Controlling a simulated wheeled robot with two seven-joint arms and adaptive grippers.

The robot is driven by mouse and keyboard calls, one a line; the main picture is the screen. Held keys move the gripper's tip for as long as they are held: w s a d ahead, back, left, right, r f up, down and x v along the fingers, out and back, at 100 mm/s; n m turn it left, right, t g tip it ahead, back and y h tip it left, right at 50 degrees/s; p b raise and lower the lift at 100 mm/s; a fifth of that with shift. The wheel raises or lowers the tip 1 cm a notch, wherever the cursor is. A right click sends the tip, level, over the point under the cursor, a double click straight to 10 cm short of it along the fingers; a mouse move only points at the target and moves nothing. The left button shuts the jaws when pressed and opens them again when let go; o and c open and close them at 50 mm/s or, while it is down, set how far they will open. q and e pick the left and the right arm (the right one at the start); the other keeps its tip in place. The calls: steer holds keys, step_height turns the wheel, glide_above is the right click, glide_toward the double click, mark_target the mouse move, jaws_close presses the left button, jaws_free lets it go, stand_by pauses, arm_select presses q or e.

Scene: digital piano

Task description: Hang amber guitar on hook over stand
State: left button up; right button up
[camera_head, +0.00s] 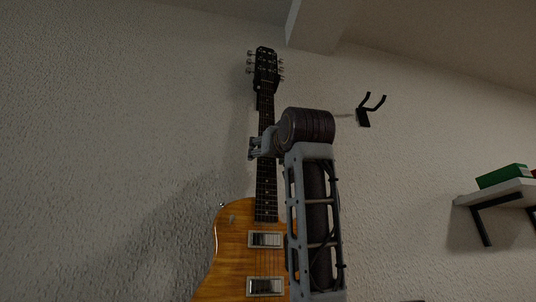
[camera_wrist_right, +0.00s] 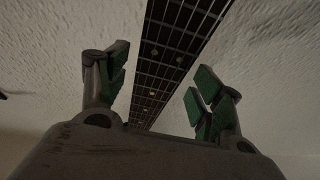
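The amber guitar (camera_head: 238,262) is upright against the pale wall, its dark headstock (camera_head: 266,62) at the top. The lower edge of the head view cuts off its body. My right gripper (camera_head: 259,147) is at the middle of the neck. In the right wrist view its green-padded fingers (camera_wrist_right: 160,90) stand apart on either side of the fretted neck (camera_wrist_right: 172,50), with gaps showing, so it is open. A dark two-pronged wall hook (camera_head: 364,116) is up to the right of the guitar and holds nothing. My left gripper is not in view.
A wall shelf (camera_head: 497,192) on dark brackets carries a green object (camera_head: 502,176) at the far right. A pale beam (camera_head: 312,28) runs along the ceiling above. The wall between guitar and hook is bare. The stand is not visible.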

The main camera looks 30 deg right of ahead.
steer(key=b+v, duration=0.2)
steer(key=v, duration=0.2)
steer(key=shift+s+f+b, duration=0.25)
steer(key=shift+f+b, duration=0.1)
steer(key=shift+b, duration=0.05)
stand_by(0.9)
steer(key=shift+s, duration=0.1)
steer(key=v, duration=1.2)
stand_by(0.3)
stand_by(0.6)
